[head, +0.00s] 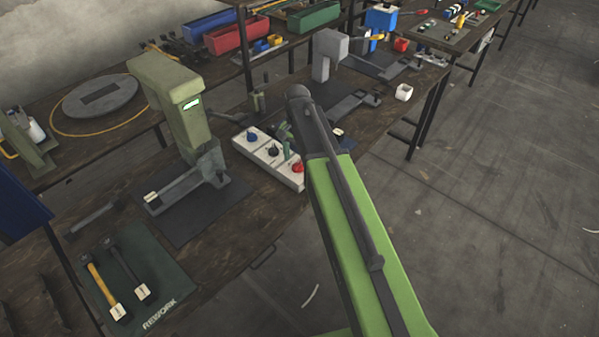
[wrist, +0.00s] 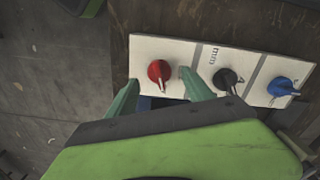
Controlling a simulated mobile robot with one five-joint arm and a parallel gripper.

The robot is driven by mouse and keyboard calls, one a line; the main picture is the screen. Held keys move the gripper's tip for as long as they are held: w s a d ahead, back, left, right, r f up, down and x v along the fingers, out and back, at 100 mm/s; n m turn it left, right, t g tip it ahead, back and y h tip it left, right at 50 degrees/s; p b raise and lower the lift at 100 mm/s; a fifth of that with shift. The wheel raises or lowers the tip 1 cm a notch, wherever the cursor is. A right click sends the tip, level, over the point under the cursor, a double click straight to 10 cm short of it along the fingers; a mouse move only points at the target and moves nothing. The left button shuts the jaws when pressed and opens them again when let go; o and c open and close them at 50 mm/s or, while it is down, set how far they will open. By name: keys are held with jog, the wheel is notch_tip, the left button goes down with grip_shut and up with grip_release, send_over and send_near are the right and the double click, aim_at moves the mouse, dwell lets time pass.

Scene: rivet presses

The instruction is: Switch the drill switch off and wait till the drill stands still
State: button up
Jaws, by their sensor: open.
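A white switch panel (head: 255,152) lies on the bench with a blue knob (head: 252,137), a black knob (head: 273,150) and a red knob (head: 298,167). In the wrist view the panel (wrist: 145,48) shows the red knob (wrist: 159,72), the black knob (wrist: 226,80) and the blue knob (wrist: 281,86). I cannot read which one is the drill switch. My gripper (wrist: 160,91) is open and empty, its green fingers either side of the red knob's near side; touching cannot be told. In the head view my arm partly hides it. No drill can be clearly made out.
Two hammer-like tools lie on a REWORK mat (head: 165,290). A white cup (head: 404,92) stands near the bench edge.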

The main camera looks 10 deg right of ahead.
notch_tip(320, 180, down, 2)
jog(key=shift+f+b, duration=0.15)
jog(key=shift+b, duration=0.35)
